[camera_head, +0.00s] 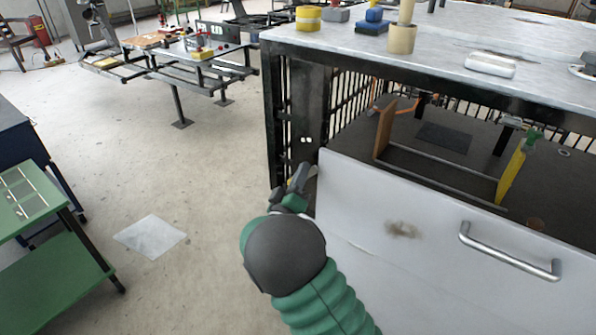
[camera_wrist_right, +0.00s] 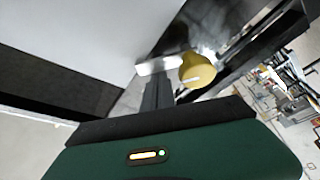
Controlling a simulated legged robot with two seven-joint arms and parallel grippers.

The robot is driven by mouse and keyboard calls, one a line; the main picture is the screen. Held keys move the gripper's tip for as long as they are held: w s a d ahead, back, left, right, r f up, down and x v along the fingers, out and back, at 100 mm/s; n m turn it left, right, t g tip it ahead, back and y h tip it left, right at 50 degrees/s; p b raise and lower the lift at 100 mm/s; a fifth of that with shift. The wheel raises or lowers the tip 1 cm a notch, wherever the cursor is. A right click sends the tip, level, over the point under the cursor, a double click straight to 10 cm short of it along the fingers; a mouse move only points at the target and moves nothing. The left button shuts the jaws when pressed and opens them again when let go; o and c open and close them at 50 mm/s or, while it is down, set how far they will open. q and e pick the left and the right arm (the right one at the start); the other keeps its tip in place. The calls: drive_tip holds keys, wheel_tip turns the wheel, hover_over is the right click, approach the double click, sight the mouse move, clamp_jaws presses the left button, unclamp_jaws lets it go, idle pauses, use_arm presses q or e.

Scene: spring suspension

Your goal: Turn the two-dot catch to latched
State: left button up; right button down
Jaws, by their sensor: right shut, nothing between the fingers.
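The two white dots (camera_head: 306,140) are on the dark corner post of the bench, just above my right gripper (camera_head: 302,178). In the right wrist view, a round yellow knob (camera_wrist_right: 197,72) with a pale line across its face sits just right of my right gripper's dark fingers (camera_wrist_right: 158,95). The fingers are shut and empty. I cannot tell whether they touch the knob. A pale metal piece (camera_wrist_right: 158,65) lies by the fingertips. In the head view the gripper mostly hides the catch. My left gripper is not in view.
A white front panel (camera_head: 400,270) with a bar handle (camera_head: 508,254) stands right beside my right gripper. Above is the bench top (camera_head: 440,55) with yellow and blue parts. A green cart (camera_head: 45,262) is at the left. The floor between is clear apart from a pale sheet (camera_head: 150,238).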

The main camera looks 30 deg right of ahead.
drive_tip(key=shift+s+d+m, duration=0.1)
drive_tip(key=shift+s+m, duration=0.1)
drive_tip(key=shift+m, duration=0.1)
drive_tip(key=shift+s+d+f+p, duration=0.2)
drive_tip(key=shift+s+f+p, duration=0.2)
drive_tip(key=shift+p, duration=0.25)
